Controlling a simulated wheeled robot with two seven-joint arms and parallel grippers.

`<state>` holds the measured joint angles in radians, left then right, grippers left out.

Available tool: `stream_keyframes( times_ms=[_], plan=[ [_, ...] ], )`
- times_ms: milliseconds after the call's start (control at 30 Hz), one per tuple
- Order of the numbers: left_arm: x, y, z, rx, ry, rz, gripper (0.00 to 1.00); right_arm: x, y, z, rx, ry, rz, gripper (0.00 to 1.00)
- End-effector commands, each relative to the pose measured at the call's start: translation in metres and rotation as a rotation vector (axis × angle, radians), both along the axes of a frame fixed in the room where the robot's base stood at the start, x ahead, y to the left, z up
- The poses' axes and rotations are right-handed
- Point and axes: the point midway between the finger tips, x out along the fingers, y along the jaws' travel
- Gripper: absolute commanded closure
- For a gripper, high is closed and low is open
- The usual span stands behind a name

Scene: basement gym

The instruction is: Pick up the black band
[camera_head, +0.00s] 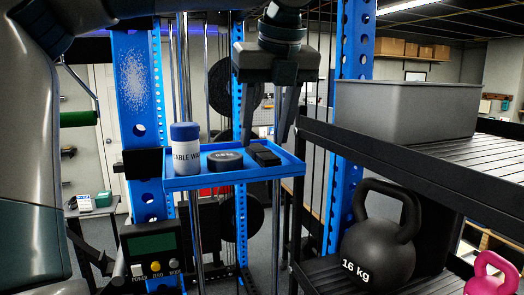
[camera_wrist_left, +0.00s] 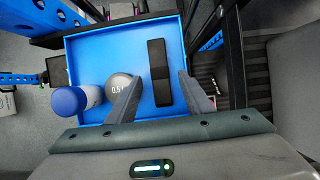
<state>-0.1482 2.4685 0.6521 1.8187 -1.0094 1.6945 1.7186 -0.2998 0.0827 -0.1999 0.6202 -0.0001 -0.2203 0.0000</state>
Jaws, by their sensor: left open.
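The black band (camera_head: 263,154) lies on the right side of the small blue tray (camera_head: 235,178). In the left wrist view the black band (camera_wrist_left: 159,75) is a long dark strip running away from me, between the lines of my fingers. My left gripper (camera_head: 263,141) hangs pointing down over the tray's right part, open and empty, its fingertips above and to either side of the band. It also shows in the left wrist view (camera_wrist_left: 160,77). I cannot tell how far above the band the tips are. My right gripper is not in view.
A white bottle with a blue cap (camera_head: 185,148) and a round dark weight (camera_head: 225,160) share the tray, left of the band. Blue rack uprights (camera_head: 352,120) stand close by. At right, a black shelf holds a grey bin (camera_head: 405,112) and a 16 kg kettlebell (camera_head: 378,245).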

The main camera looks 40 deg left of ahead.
Motion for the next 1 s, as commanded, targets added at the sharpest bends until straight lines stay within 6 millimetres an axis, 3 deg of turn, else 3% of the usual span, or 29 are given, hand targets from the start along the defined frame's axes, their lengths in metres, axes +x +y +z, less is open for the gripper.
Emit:
stream_keyframes(
  times_ms=[300, 733, 767, 933, 1000],
  plan=[
    [0.005, 0.01, -0.027, -0.001, 0.0, 0.0, 0.53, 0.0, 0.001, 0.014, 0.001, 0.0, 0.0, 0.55],
    [0.005, 0.01, -0.027, -0.001, 0.0, 0.0, 0.53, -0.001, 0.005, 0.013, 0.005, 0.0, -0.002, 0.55],
    [0.005, 0.01, -0.027, -0.001, 0.0, 0.0, 0.55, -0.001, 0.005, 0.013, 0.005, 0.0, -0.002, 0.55],
    [0.005, 0.01, -0.027, -0.001, 0.0, 0.0, 0.96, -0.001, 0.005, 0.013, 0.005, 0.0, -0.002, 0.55],
    [0.005, 0.01, -0.027, 0.0, 0.0, 0.0, 0.98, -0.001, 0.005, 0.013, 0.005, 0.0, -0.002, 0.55]
  ],
)
